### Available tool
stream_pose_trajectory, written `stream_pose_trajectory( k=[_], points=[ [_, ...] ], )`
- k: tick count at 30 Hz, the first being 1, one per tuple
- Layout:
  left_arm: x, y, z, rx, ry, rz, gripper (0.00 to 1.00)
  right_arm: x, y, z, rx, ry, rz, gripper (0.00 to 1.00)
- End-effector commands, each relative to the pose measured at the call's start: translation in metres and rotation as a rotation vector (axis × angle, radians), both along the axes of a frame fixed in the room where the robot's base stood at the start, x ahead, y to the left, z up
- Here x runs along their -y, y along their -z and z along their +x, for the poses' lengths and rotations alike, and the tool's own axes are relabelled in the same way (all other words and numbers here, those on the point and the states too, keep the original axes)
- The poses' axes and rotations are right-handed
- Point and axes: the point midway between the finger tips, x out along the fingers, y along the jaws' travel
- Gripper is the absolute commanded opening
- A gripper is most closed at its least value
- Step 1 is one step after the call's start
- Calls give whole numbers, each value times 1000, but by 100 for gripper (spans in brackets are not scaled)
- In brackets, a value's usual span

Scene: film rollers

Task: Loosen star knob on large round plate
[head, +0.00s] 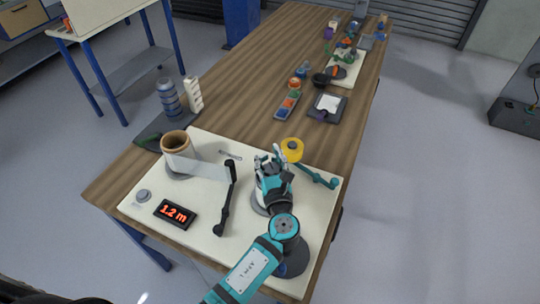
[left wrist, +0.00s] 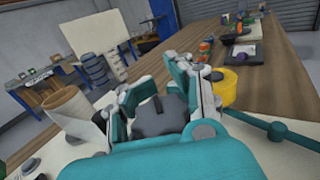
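My left gripper (head: 269,158) is teal and white and stands over the right half of the cream board (head: 205,220). Its fingers are apart in the left wrist view (left wrist: 160,85), and I see nothing clearly clamped between them. A dark grey piece (left wrist: 160,118) shows between the finger bases; I cannot tell whether it is the star knob or part of the gripper. A grey round plate edge (head: 258,207) shows under the gripper in the head view; most of it is hidden. I cannot make out the star knob. My right gripper is not in view.
A yellow roller (head: 292,149) with a teal lever (head: 318,177) stands close to the right of the gripper. A brown roll (head: 176,146) feeds pale film, and a black bar (head: 227,198) stands mid-board. A red display (head: 175,213) sits front left. Coloured parts lie farther back.

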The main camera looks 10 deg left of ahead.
Motion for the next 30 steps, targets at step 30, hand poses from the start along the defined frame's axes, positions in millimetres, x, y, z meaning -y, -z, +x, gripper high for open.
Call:
stream_pose_trajectory(
  k=[30],
  points=[
    [33, 0, -86, -1, 1, 0, 47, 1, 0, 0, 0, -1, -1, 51]
  ],
)
